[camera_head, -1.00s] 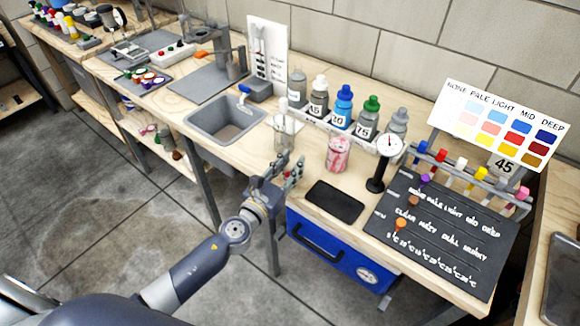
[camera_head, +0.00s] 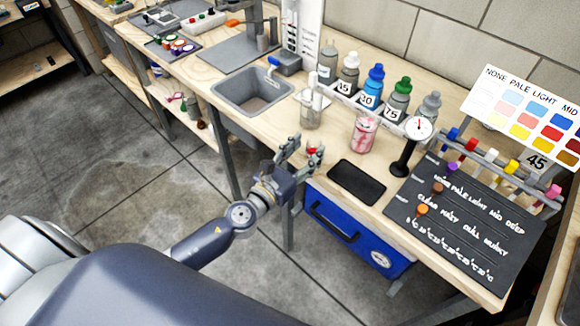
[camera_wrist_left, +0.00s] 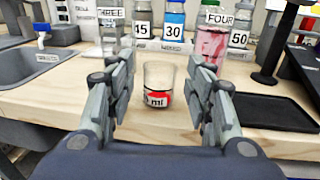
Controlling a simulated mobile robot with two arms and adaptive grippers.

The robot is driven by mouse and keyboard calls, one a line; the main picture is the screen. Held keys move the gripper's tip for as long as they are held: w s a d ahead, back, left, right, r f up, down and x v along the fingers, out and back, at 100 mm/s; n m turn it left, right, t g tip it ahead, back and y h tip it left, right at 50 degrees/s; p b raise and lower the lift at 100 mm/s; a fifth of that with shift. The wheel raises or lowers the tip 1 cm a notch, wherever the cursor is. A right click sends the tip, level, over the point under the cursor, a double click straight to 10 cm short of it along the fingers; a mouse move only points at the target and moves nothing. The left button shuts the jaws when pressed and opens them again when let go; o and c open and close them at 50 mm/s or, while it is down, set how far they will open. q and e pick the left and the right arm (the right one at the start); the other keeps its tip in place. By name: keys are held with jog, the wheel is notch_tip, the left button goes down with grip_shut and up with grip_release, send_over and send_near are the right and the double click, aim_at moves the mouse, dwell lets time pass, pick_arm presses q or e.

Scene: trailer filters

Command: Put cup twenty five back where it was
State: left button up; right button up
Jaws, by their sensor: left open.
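A small clear glass cup (camera_wrist_left: 158,84) with a red patch and the letters "mi" stands upright on the bench near its front edge in the left wrist view. No "twenty five" is readable on it. My left gripper (camera_wrist_left: 160,72) is open, with one finger to each side of the cup and clear gaps visible. I cannot tell how far the fingertips reach around it. In the head view my left gripper (camera_head: 303,148) is at the bench's front edge, and the cup is mostly hidden there, with only some red showing between the fingers. My right gripper is out of view.
Behind stand a clear vessel (camera_head: 311,112), numbered bottles (camera_head: 368,86) and a jar of pink liquid marked FOUR (camera_head: 362,132). A black pad (camera_head: 356,182) and a dial gauge (camera_head: 408,147) are right of the gripper. A sink (camera_head: 252,90) is to the left.

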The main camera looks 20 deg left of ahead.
pick_arm(q)
jog(key=b+v, duration=0.2)
jog(key=v, duration=0.5)
jog(key=shift+s, duration=0.35)
jog(key=s+a+f+n+g+y, duration=0.1)
jog(key=a+f+n+g+y, duration=0.15)
jog(key=f+n, duration=0.45)
jog(key=a+f+n+g+y, duration=0.1)
jog(key=a+f+n, duration=0.15)
jog(key=f, duration=0.85)
jog(key=s+a+f+n+g, duration=0.1)
jog(key=s+f+n+g, duration=0.15)
jog(key=f, duration=0.45)
jog(key=s+a+f+n+g+y, duration=0.1)
jog(key=s+a+f+n, duration=0.1)
jog(key=s+f+n, duration=0.3)
jog(key=s+a+f+n+g, duration=0.1)
jog(key=s+f+n+g, duration=0.15)
jog(key=f, duration=0.55)
jog(key=s+d+f+n+g, duration=0.1)
jog(key=s+f+n+g, duration=0.1)
jog(key=s+f+n, duration=0.3)
jog(key=s+d+f+n+g, duration=0.2)
jog(key=s+f+n, duration=0.3)
jog(key=s, duration=0.8)
jog(key=s+d+f+n+g, duration=0.2)
jog(key=s+f+n, duration=0.4)
jog(key=s, duration=0.4)
jog(key=shift+n+g, duration=0.35)
jog(key=shift+g, duration=0.2)
